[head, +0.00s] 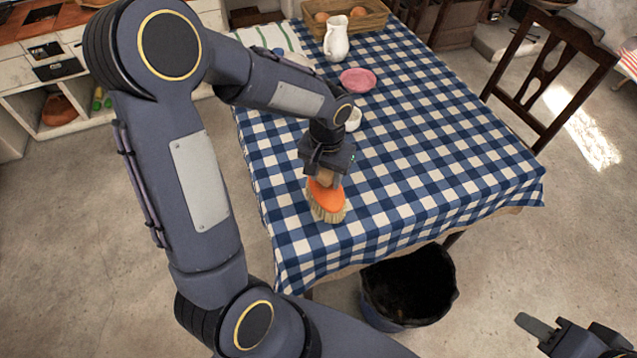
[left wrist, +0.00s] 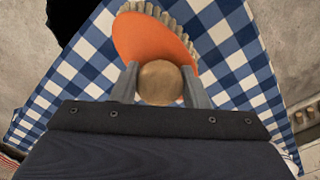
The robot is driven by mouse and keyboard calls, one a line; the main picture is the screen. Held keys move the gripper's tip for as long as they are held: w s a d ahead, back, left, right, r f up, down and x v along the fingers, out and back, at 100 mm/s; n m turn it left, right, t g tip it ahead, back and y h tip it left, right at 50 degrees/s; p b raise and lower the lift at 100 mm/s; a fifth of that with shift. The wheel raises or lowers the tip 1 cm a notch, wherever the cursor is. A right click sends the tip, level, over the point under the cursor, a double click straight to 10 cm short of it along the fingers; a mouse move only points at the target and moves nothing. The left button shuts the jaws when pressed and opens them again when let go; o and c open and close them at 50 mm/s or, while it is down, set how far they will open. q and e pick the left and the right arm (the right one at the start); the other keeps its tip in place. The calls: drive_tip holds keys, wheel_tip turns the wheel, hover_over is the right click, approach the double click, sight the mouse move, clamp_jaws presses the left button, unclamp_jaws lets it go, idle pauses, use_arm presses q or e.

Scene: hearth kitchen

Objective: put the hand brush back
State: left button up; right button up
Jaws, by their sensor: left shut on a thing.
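The hand brush (head: 326,199) has an orange body, pale bristles and a round wooden handle end. My left gripper (head: 326,176) is shut on its handle, over the near left part of the checked table. In the left wrist view the brush's orange body (left wrist: 150,42) lies beyond the fingers, and my left gripper (left wrist: 160,84) has a finger on each side of the wooden knob. I cannot tell whether the bristles touch the cloth. My right gripper (head: 535,326) shows at the lower right corner, away from the table, partly cut off by the frame.
The table (head: 420,150) has a blue and white checked cloth. A white jug (head: 336,38), a pink plate (head: 358,80) and a wooden crate (head: 368,20) stand toward its far end. A dark bin (head: 455,296) is on the floor below the near edge. A wooden chair (head: 541,70) is at right.

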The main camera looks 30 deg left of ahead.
sight(318, 183)
use_arm(q)
drive_tip(key=shift+s+a+f, duration=0.1)
drive_tip(key=shift+a+f, duration=0.4)
drive_tip(key=shift+f, duration=0.1)
drive_tip(key=f, duration=0.3)
drive_tip(key=shift+s+a+f, duration=0.1)
drive_tip(key=shift+s+a, duration=0.05)
drive_tip(key=shift+a, duration=0.25)
drive_tip(key=shift+f, duration=0.4)
drive_tip(key=shift+f, duration=0.1)
drive_tip(key=o, duration=0.9)
